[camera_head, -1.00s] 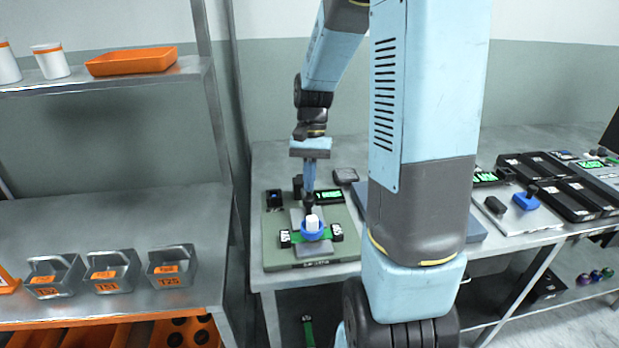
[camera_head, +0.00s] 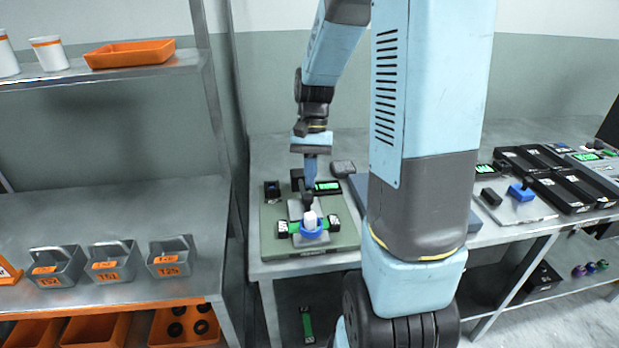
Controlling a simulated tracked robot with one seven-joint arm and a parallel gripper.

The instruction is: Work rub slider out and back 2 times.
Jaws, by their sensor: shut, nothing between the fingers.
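The rub slider (camera_head: 310,222) is a blue round base with a white block on top. It sits on a green strip (camera_head: 293,229) held between two black clamps on a grey-green board (camera_head: 344,240). My gripper (camera_head: 308,199) points down at the slider from behind it, with its dark fingertips close together and shut. The fingertips are at or just behind the white block, and I cannot tell whether they touch it. Part of the slider's far side is hidden by the fingers.
A small black box (camera_head: 272,190) and a green display (camera_head: 327,187) stand at the board's back. A blue-handled tool (camera_head: 521,191) lies on a plate to the right. Grey bins (camera_head: 115,262) stand on the left bench, and an upright post separates the benches.

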